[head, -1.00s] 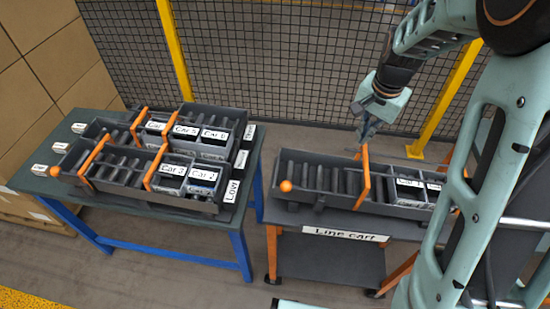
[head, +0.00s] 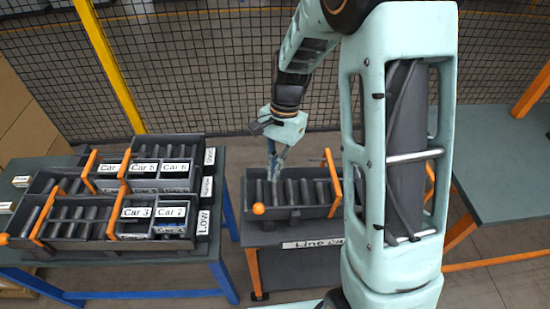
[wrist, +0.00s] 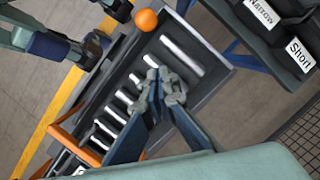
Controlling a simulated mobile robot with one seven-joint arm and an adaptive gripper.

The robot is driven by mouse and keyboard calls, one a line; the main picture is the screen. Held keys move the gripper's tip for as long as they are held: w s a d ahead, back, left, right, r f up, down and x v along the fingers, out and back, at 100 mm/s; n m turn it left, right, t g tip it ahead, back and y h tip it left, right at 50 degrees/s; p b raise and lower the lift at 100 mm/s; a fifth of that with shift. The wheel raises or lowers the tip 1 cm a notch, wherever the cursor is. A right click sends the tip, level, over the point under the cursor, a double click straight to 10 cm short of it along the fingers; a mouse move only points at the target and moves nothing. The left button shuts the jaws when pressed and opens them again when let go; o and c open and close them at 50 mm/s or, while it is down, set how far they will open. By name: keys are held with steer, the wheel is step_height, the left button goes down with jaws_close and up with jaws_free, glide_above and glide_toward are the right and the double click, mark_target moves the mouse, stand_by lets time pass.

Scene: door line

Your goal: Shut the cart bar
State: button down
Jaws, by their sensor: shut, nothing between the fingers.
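The line cart (head: 292,243) stands near the middle of the head view, with a grey roller tray on top. Its orange bar (head: 332,182) stands up across the tray, right of my gripper; it also shows at lower left in the wrist view (wrist: 77,146). An orange ball (head: 258,208) sits at the tray's near left corner and shows in the wrist view (wrist: 146,19). My gripper (head: 274,176) is shut and empty, over the rollers at the tray's left end, apart from the bar. Whether the fingertips touch the rollers, I cannot tell. My arm hides the tray's right part.
A table (head: 222,255) with trays of labelled bins stands at left, across a narrow gap from the cart. Another table (head: 490,150) is at right. A mesh fence (head: 200,70) with a yellow post (head: 108,65) runs behind.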

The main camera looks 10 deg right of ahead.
steer(key=x, duration=0.3)
steer(key=shift+s+a, duration=0.15)
steer(key=shift+s, duration=0.1)
steer(key=shift+s+a+f+p, duration=0.1)
steer(key=shift+s+a+p, duration=0.05)
steer(key=shift+s+a, duration=0.45)
steer(key=shift+s+a+f+p, duration=0.15)
steer(key=shift+s+a, duration=0.3)
steer(key=shift+s, duration=0.3)
